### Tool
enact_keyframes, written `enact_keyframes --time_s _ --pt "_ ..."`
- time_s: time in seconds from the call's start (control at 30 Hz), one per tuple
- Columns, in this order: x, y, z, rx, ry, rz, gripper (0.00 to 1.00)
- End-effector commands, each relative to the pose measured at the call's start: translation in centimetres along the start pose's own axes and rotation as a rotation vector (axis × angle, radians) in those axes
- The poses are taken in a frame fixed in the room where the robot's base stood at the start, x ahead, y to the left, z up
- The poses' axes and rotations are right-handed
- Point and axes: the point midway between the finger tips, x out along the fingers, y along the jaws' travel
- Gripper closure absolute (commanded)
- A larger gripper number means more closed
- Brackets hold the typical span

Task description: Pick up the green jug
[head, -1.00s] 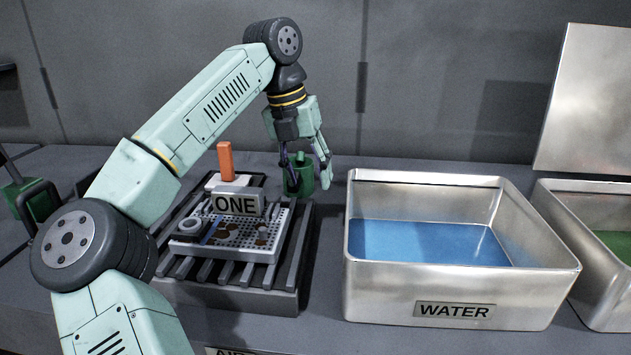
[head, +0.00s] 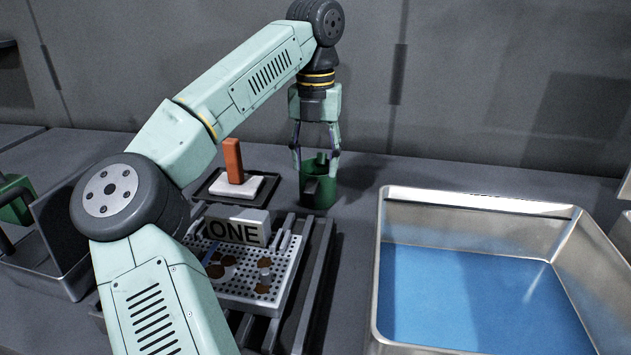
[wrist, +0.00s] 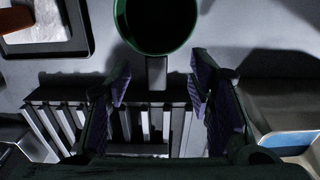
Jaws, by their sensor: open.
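The green jug (head: 319,188) stands upright on the grey counter behind the rack in the head view. Its grey handle faces the robot. In the wrist view the round rim of the green jug (wrist: 124,40) shows at the top, with its handle (wrist: 156,72) pointing down between the fingers. My gripper (head: 316,168) is open, pointing down at the jug, with its fingertips around the jug's upper part in the head view. In the wrist view my gripper (wrist: 157,95) has a finger on each side of the handle, with gaps and nothing held. Exact height above the handle is hard to tell.
A white perforated tray (head: 250,268) with a block marked ONE (head: 235,231) sits on the dark slatted rack (head: 312,290). A dark tray (head: 262,198) holds a white block with an orange-brown handle (head: 233,160). A metal basin (head: 470,200) of blue water stands right.

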Motion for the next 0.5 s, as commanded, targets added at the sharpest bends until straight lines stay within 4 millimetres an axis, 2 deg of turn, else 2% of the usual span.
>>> enact_keyframes --time_s 0.1,0.37,0.5 --pt "2.1 0.1 -0.1 -0.001 0.003 -0.001 0.52" --pt "4.3 0.1 -0.1 -0.001 0.001 -0.001 0.52" --pt "6.1 0.4 -0.5 0.0 0.002 -0.004 0.52"
